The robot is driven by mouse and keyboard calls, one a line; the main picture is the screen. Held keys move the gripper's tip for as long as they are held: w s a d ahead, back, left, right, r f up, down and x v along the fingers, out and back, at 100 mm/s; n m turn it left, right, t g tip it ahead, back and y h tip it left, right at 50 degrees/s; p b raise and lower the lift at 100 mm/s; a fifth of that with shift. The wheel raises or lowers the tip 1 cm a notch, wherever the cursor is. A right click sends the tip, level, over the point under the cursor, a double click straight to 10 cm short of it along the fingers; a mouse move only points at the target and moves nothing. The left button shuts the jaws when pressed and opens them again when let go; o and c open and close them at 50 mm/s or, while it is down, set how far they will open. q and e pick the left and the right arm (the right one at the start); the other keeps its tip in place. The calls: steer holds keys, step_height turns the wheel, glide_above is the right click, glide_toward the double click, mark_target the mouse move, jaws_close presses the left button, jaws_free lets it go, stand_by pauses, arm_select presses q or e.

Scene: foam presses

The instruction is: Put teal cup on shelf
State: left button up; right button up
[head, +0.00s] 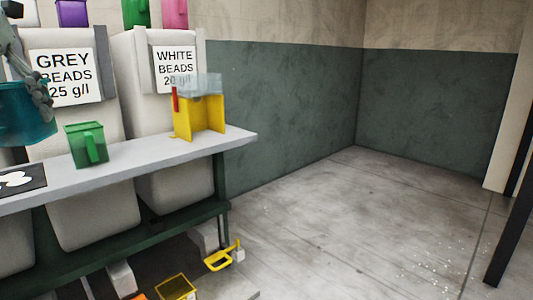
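The teal cup (22,118) is a translucent cup at the left edge of the head view, cut off by the frame. It hangs in the air in front of the grey beads bin, apart from the grey shelf (130,163). My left gripper (40,84) comes down from the upper left with its fingers at the cup's rim. It appears shut on the cup, though the finger contact is partly hidden. My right gripper is out of view.
A green cup (87,145) and a yellow stand (200,117) with a clear top are on the shelf. A dark mat (35,182) with white pieces lies at its left. Purple, green and pink cups sit above the bins. Yellow pedals (222,258) are below; open floor lies right.

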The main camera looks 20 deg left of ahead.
arm_select(q)
steer(key=shift+w+f+m+h, duration=0.55)
steer(key=shift+f+m+h, duration=1.25)
steer(key=shift+f+m, duration=5.15)
steer(key=w+d+f+m+g+h, duration=0.1)
steer(key=w+d+f, duration=0.15)
steer(key=f, duration=0.35)
steer(key=w+d+f+m+h, duration=0.1)
steer(key=d+f+m, duration=0.1)
steer(key=d+f, duration=0.25)
steer(key=w+d+f+m+g+y, duration=0.1)
steer(key=w+d+f+m+g, duration=0.1)
steer(key=d+m, duration=0.6)
steer(key=w+d+f+m+g+y, duration=0.1)
steer(key=w+d+f+m+g, duration=0.1)
steer(key=d+m, duration=0.6)
steer(key=w+d+f+m+g+y, duration=0.1)
steer(key=w+d+f+m+g, duration=0.1)
steer(key=d+f+m, duration=0.3)
steer(key=d+m+g, duration=0.1)
steer(key=d+m, duration=0.3)
steer(key=d, duration=0.4)
steer(key=shift+w+y+p, duration=0.2)
steer(key=shift+y+p, duration=0.1)
steer(key=shift+p, duration=0.1)
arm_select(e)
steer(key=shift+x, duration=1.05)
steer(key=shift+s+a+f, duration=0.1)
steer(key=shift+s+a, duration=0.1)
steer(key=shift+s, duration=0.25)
